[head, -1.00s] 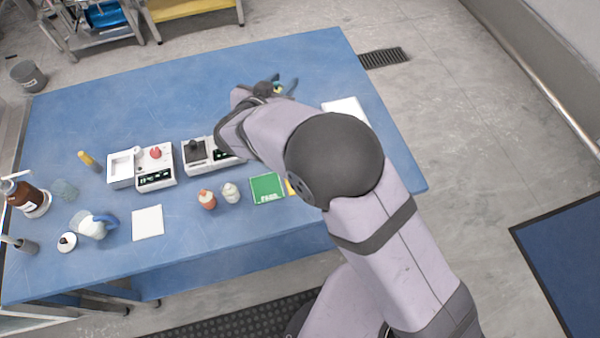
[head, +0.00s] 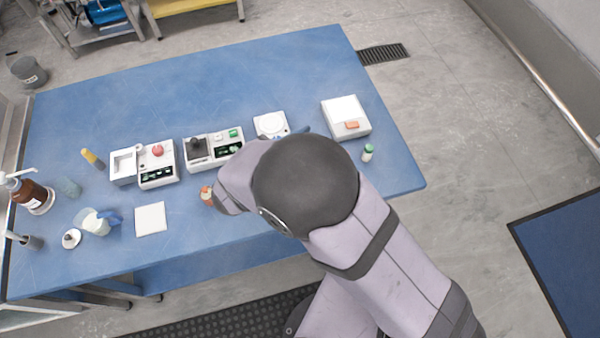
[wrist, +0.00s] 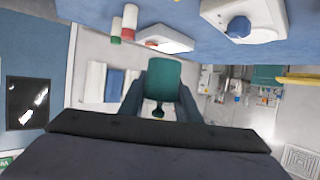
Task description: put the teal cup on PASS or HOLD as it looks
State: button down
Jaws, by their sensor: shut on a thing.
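The teal cup (wrist: 162,78) is between the two fingers of my gripper (wrist: 160,95) in the wrist view, and the gripper is shut on it. The inside of the cup is not visible.
A white round-topped device (head: 270,123), a white box with an orange part (head: 345,117) and a green-capped bottle (head: 367,152) stand right on the blue table (head: 200,85). Two control units (head: 157,164) (head: 213,148) stand mid-table. A white square (head: 150,219) and jug (head: 95,222) are left.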

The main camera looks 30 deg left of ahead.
jog(key=shift+f, duration=0.1)
jog(key=shift+f+p, duration=0.95)
jog(key=shift+f, duration=3.95)
jog(key=shift+f, duration=0.2)
jog(key=c, duration=1.6)
grip_release()
jog(key=shift+r, duration=0.15)
